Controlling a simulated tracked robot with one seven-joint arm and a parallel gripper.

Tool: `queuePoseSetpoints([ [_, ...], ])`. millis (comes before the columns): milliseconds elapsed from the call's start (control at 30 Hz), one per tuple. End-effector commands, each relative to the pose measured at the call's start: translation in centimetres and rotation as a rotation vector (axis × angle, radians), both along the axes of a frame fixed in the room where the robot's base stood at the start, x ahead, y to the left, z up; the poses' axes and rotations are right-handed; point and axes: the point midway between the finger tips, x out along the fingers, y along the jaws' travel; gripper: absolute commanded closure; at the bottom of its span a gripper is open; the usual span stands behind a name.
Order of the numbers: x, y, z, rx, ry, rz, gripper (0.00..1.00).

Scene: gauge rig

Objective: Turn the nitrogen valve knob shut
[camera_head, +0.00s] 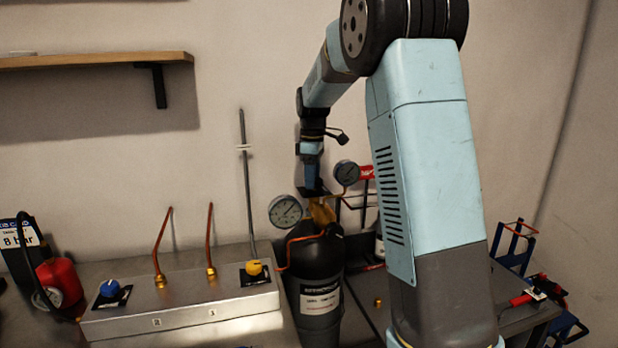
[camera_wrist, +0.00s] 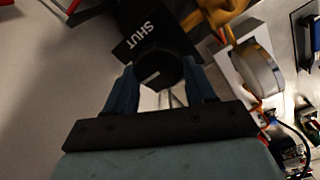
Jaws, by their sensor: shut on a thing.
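The black nitrogen valve knob (camera_wrist: 160,68) sits between the two blue fingers of my gripper (camera_wrist: 160,78) in the wrist view. My gripper is shut on it. A dark plate marked SHUT (camera_wrist: 148,32) shows just beyond the knob. In the head view my gripper (camera_head: 312,188) points down at the brass valve (camera_head: 321,211) on top of the dark gas cylinder (camera_head: 318,262). The knob is hard to make out there. How far the knob is turned cannot be told.
A round gauge (camera_head: 285,211) stands left of the valve and another gauge (camera_head: 347,173) to its right, both close to my gripper. A copper pipe bends beside the cylinder. A metal panel (camera_head: 190,312) with a blue knob (camera_head: 109,288) and a yellow knob (camera_head: 254,267) lies left.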

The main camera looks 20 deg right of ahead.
Motion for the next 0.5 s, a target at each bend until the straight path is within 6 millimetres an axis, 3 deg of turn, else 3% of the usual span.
queuePoseSetpoints([
  [267, -0.23, -0.67, -0.14, -0.004, 0.008, -0.043, 0.76],
  [500, -0.25, -0.84, -0.15, -0.005, 0.008, -0.181, 0.76],
])
